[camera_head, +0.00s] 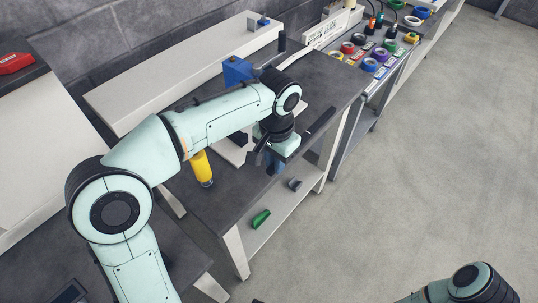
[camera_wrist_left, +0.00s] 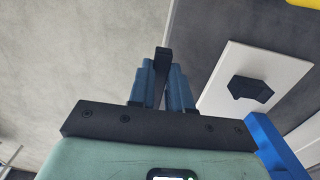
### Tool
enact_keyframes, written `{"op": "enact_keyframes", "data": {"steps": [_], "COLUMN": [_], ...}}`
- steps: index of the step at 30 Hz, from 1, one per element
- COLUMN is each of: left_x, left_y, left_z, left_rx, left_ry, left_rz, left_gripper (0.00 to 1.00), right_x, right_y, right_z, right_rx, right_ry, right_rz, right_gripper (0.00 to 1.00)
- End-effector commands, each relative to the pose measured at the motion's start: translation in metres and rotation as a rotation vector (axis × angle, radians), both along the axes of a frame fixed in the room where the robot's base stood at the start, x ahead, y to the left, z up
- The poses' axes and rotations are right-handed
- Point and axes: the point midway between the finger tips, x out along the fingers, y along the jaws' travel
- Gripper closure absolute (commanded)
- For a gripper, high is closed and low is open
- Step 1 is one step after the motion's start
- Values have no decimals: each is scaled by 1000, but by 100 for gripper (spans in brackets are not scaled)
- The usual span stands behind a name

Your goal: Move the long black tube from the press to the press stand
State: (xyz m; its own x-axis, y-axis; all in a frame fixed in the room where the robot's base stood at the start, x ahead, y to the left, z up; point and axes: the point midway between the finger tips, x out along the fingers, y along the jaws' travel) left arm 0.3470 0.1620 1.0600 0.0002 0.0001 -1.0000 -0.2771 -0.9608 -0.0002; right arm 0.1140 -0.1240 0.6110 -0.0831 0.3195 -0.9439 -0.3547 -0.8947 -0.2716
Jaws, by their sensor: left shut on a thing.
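My left gripper (camera_head: 276,166) is over the front edge of the dark workbench. Its blue fingers are shut on the long black tube (camera_head: 320,124), which sticks out to the upper right in the head view. In the left wrist view the tube (camera_wrist_left: 162,70) shows nearly end-on between the fingers (camera_wrist_left: 162,85). A blue upright (camera_head: 237,70), which looks like part of the press, stands behind my left arm. A white plate (camera_wrist_left: 232,62) bearing a black block (camera_wrist_left: 250,90) lies beside the gripper, apart from the tube. I cannot tell which part is the press stand. My right gripper is out of view.
A yellow bottle (camera_head: 202,168) stands on the bench below my left forearm. A green piece (camera_head: 260,218) and a grey piece (camera_head: 295,184) lie on the lower shelf. Coloured rolls (camera_head: 369,64) fill the bench at the right. The floor at right is clear.

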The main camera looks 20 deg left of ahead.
Motion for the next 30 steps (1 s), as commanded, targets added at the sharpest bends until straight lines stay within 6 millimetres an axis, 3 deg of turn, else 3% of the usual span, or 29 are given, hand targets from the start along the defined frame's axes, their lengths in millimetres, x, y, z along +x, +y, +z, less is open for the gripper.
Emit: {"op": "enact_keyframes", "data": {"steps": [21,30], "left_x": [0,-5], "left_y": [0,-19], "left_z": [-12,-12], "left_rx": [0,-2], "left_ry": [-1,-2], "left_rz": [-2,-4], "left_gripper": [100,100], "right_x": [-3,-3], "right_y": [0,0], "right_z": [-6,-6], "right_rx": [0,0], "right_ry": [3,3], "right_rz": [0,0], "right_gripper": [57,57]}}
